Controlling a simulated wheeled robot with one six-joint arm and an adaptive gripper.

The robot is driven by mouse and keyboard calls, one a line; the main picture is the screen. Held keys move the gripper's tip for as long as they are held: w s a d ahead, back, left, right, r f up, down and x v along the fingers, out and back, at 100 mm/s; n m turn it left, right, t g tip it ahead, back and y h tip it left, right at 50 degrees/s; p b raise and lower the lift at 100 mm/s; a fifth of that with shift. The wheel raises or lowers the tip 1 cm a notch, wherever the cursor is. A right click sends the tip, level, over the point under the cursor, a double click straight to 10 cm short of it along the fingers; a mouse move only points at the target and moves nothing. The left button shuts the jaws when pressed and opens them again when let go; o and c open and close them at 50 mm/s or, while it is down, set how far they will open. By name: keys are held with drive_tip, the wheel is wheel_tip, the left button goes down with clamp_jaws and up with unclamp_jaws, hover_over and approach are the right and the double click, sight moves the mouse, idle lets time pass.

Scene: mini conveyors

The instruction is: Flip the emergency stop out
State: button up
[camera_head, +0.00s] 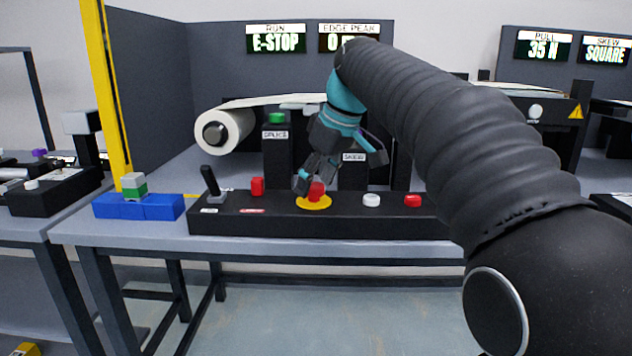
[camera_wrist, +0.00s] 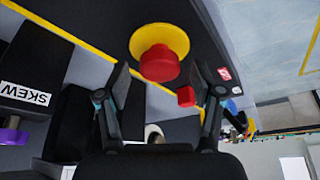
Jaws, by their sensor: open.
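The emergency stop is a red mushroom button (camera_head: 317,191) on a yellow disc (camera_head: 314,203), in the middle of the black control panel (camera_head: 270,222). In the wrist view the red button (camera_wrist: 160,64) faces me, with the yellow disc (camera_wrist: 150,38) behind it. My gripper (camera_head: 312,182) is open and points down at the button from above. In the wrist view its two fingers (camera_wrist: 162,78) stand apart on either side of the button, with visible gaps. I cannot tell how far the fingertips reach down beside it. The display (camera_head: 277,38) reads "E-STOP".
On the same panel are a black lever (camera_head: 211,181), a red knob (camera_head: 257,186), a white button (camera_head: 371,200) and another red button (camera_head: 413,201). A post with a green button (camera_head: 277,119) and a white roll (camera_head: 224,131) stand behind. Blue blocks (camera_head: 140,206) lie left.

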clamp_jaws()
drive_tip(key=shift+r+p, duration=0.8)
drive_tip(key=shift+p, duration=0.25)
unclamp_jaws()
